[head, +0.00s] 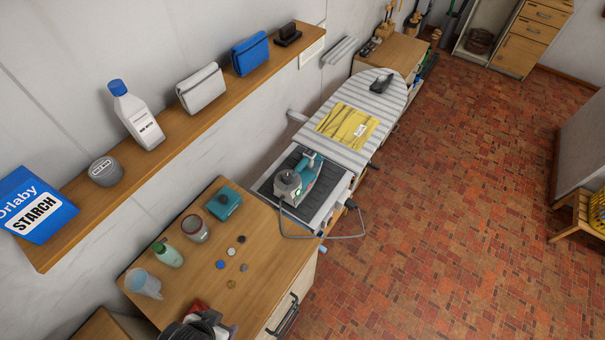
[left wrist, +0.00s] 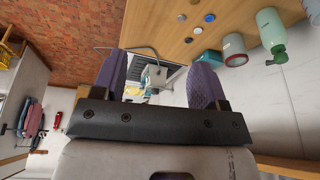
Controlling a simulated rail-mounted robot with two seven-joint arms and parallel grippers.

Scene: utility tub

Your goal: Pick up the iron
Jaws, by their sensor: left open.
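The iron (head: 298,180), teal and grey, stands on the dark rest plate (head: 320,207) at the near end of the ironing board (head: 385,105). In the left wrist view the iron (left wrist: 153,76) shows small, well ahead between my fingers and partly hidden. My left gripper (left wrist: 158,68) is open with two purple fingers apart and nothing between them. In the head view part of my left gripper or wrist (head: 203,325) shows at the bottom edge, over the near cabinet, well short of the iron. My right gripper is not in view.
A yellow folded cloth (head: 347,123) lies on the board. The wooden cabinet top (head: 265,230) holds a teal box (head: 224,203), a jar (head: 195,228), a green bottle (head: 167,254), a clear cup (head: 143,283) and several small discs. A wall shelf (head: 180,135) runs above. The brick floor (head: 450,210) is open at right.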

